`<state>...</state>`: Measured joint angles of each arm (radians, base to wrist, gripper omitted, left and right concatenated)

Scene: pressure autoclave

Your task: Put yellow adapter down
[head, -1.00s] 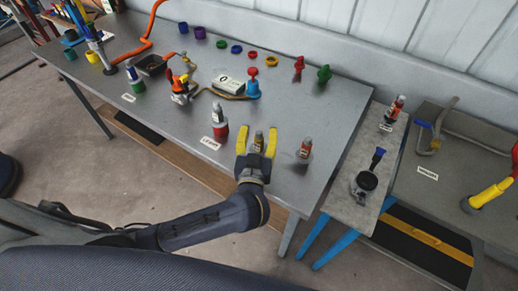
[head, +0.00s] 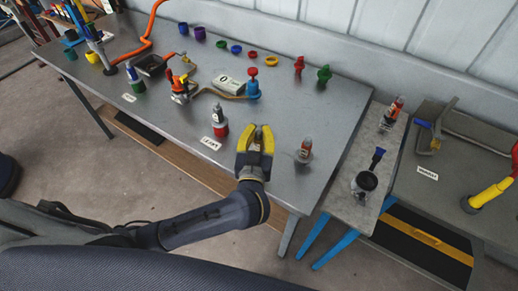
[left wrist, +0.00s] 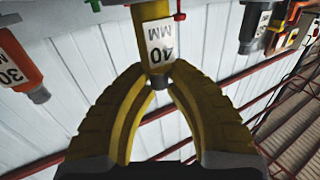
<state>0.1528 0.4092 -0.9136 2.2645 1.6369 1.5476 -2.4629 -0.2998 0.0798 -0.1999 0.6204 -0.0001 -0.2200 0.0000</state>
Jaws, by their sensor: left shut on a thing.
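The yellow adapter (left wrist: 152,14) carries a "40 MM" label and sits between the fingertips in the left wrist view. My left gripper (head: 259,130) is shut on it, near the front edge of the grey table (head: 330,100). In the left wrist view, the yellow fingers (left wrist: 159,82) meet at the narrow grey end of the adapter. In the head view the fingers mostly hide the adapter, and I cannot tell there whether it touches the table. My right gripper is not in view.
An orange adapter (head: 304,150) stands just right of the gripper; its "30 MM" label shows in the left wrist view (left wrist: 16,60). A grey adapter on a red base (head: 219,122) stands to the left. A side bench (head: 345,205) is at the right. Bare tabletop lies behind the gripper.

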